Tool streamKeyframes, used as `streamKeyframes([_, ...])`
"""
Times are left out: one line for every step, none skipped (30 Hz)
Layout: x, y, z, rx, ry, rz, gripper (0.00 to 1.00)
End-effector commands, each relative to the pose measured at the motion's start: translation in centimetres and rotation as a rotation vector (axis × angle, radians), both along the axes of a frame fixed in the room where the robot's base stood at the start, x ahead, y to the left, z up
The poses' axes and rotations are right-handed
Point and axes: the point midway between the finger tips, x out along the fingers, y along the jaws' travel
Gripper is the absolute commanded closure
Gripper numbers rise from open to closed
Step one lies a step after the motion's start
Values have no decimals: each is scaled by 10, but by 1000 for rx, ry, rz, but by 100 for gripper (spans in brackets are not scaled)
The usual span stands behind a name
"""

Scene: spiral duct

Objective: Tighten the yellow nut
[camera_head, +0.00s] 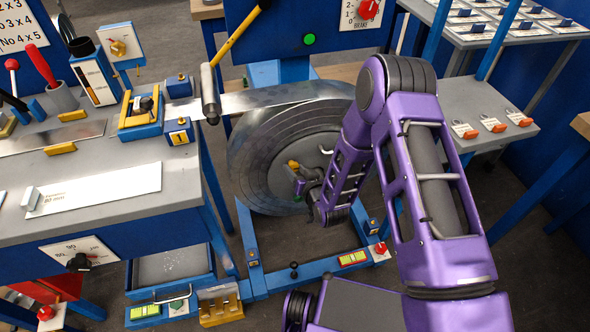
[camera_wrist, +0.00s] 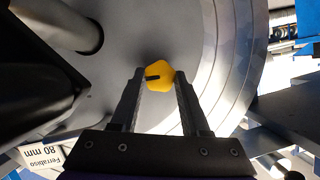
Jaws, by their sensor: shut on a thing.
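The yellow nut (camera_wrist: 159,76) sits at the middle of the grey disc face in the wrist view, with a short black mark on it. It shows small in the head view (camera_head: 293,165), at the hub of the large metal strip coil (camera_head: 262,119). My gripper (camera_wrist: 159,80) has one finger on each side of the nut and is shut on it. In the head view my gripper (camera_head: 301,181) reaches the hub from the right, and my purple arm hides the coil's right side.
A blue and grey bench (camera_head: 150,205) with tools stands at the left. A hammer-like roller (camera_head: 210,95) hangs above the strip. A grey shelf (camera_head: 487,112) stands at the right.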

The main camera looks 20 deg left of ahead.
Motion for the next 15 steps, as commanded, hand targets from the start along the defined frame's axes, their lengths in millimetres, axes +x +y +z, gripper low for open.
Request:
streamKeyframes([1,-1,0,12,5,-1,100])
streamKeyframes([1,-1,0,17,9,-2,100])
streamKeyframes([1,0,0,23,13,-2,100])
streamKeyframes([1,0,0,27,15,-2,100])
streamKeyframes([1,0,0,30,17,-1,100])
streamKeyframes([1,0,0,34,18,0,100])
streamKeyframes([1,0,1,34,19,-1,100])
streamKeyframes([1,0,1,35,19,0,100])
streamKeyframes([1,0,1,36,20,0,100])
streamKeyframes([1,0,1,36,20,0,100])
streamKeyframes([1,0,1,37,20,0,100])
streamKeyframes([1,0,1,36,20,0,100])
streamKeyframes([1,0,1,36,20,0,100])
streamKeyframes([1,0,1,36,20,0,100])
streamKeyframes([1,0,1,36,20,0,100])
